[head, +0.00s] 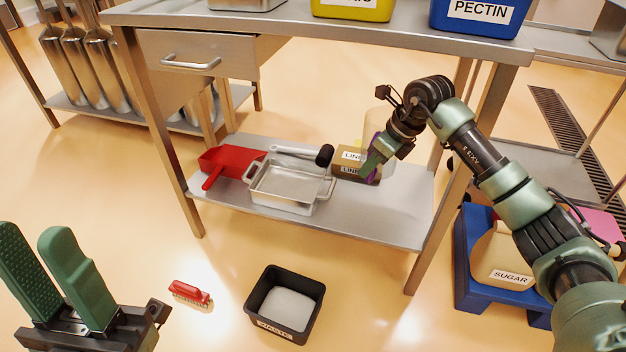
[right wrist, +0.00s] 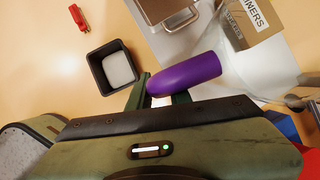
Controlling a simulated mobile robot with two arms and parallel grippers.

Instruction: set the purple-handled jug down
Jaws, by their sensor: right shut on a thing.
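The purple-handled jug (head: 382,120) has a pale, see-through body, partly hidden behind my right gripper in the head view. Its purple handle (right wrist: 185,73) shows large in the right wrist view, between the green fingers. My right gripper (head: 373,160) is shut on the handle, over the right part of the steel lower shelf (head: 400,205). The jug's base is hidden, so I cannot tell whether it touches the shelf. My left gripper (head: 50,270) is at the lower left of the head view, with its two green fingers apart and nothing between them.
A steel pan (head: 290,207), black-headed mallet (head: 300,151) and red scoop (head: 225,165) occupy the shelf's left part. The table top (head: 300,25) overhangs the shelf. A black bin (head: 262,320) and red brush (head: 190,291) lie on the floor.

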